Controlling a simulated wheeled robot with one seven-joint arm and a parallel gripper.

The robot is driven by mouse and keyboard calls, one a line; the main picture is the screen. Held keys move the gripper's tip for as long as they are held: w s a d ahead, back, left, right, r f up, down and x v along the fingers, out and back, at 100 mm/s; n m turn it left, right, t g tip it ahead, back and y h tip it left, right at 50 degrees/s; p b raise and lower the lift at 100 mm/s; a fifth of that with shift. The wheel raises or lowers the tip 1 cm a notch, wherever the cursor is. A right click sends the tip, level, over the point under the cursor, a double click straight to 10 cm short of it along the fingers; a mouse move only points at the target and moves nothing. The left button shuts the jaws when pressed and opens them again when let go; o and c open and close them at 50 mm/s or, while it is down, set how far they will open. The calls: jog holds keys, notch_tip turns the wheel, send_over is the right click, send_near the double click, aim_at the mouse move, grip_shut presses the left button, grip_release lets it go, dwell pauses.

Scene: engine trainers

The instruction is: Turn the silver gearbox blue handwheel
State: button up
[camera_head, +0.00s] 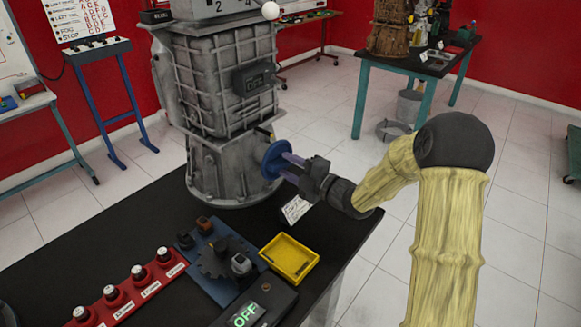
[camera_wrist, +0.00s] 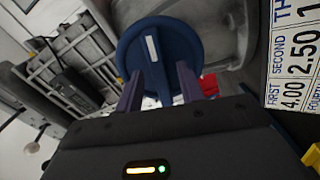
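The silver gearbox (camera_head: 218,85) stands upright on the black-topped table (camera_head: 335,225) in the head view. Its blue handwheel (camera_head: 274,160) sticks out on the right side, low down. In the wrist view the handwheel (camera_wrist: 178,38) faces me as a blue disc with a raised middle ridge and a white mark. My gripper (camera_head: 288,168) is right at the wheel's face. Its two fingers (camera_wrist: 158,82) are apart, one either side of the ridge's lower end, with gaps showing. I cannot tell whether the fingertips touch the wheel.
A yellow tray (camera_head: 290,277), a blue plate with a dark gear (camera_head: 216,262), a red strip with several knobs (camera_head: 128,296) and an OFF box (camera_head: 262,306) lie in front. A printed card (camera_wrist: 295,60) is right of the wheel. A second table (camera_head: 405,65) stands behind.

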grip_shut()
jog(key=shift+m, duration=0.5)
jog(key=m+p, duration=0.1)
jog(key=m, duration=0.1)
jog(key=shift+m, duration=0.4)
jog(key=m+p, duration=0.2)
jog(key=m, duration=0.2)
jog(key=shift+m, duration=0.3)
jog(key=m+p, duration=0.3)
jog(key=m, duration=0.3)
jog(key=m+p, duration=0.4)
jog(key=m, duration=0.2)
jog(key=shift+f, duration=0.1)
